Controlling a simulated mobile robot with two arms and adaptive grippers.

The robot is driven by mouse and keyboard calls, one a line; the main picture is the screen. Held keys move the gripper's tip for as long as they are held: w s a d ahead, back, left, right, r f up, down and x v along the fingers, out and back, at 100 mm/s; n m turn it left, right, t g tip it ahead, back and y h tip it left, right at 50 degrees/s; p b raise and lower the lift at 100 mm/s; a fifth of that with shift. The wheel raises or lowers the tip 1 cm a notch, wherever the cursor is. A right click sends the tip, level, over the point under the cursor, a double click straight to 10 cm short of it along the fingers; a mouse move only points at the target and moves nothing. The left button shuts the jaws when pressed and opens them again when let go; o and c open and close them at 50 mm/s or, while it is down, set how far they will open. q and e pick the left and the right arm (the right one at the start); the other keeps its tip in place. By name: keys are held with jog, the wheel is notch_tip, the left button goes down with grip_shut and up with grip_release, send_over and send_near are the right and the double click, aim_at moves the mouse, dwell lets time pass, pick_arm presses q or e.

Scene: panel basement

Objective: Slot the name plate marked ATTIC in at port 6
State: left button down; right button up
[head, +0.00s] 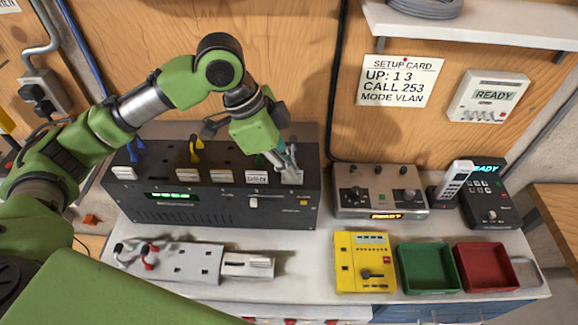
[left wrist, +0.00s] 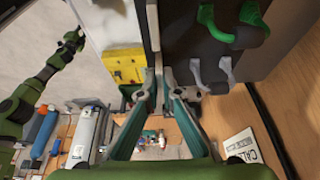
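My left gripper (head: 290,163) is at the right end of the black port box (head: 190,208). Its fingers are closed about a small pale name plate (head: 292,178) at the box's top front edge. The left wrist view shows the plate's pale edge (left wrist: 167,74) between the fingers; its lettering cannot be read, and I cannot tell how deep it sits. Several other pale plates (head: 222,176) line the same edge, the nearest (head: 257,177) with small dark lettering. My right arm shows in the left wrist view; its gripper (left wrist: 73,40) is too small to judge.
Cable plugs, one yellow (head: 196,148), stand on the box. A white socket strip (head: 190,262) lies in front. To the right are a yellow unit (head: 364,262), a green tray (head: 428,288), a red tray (head: 487,288) and a grey unit (head: 380,190). A setup card (head: 400,80) hangs behind.

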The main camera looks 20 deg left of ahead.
pick_arm(q)
jog(key=shift+f, duration=0.15)
dwell(0.6)
jog(key=c, duration=2.2)
grip_release()
jog(key=o, duration=0.4)
jog(key=shift+p, duration=0.4)
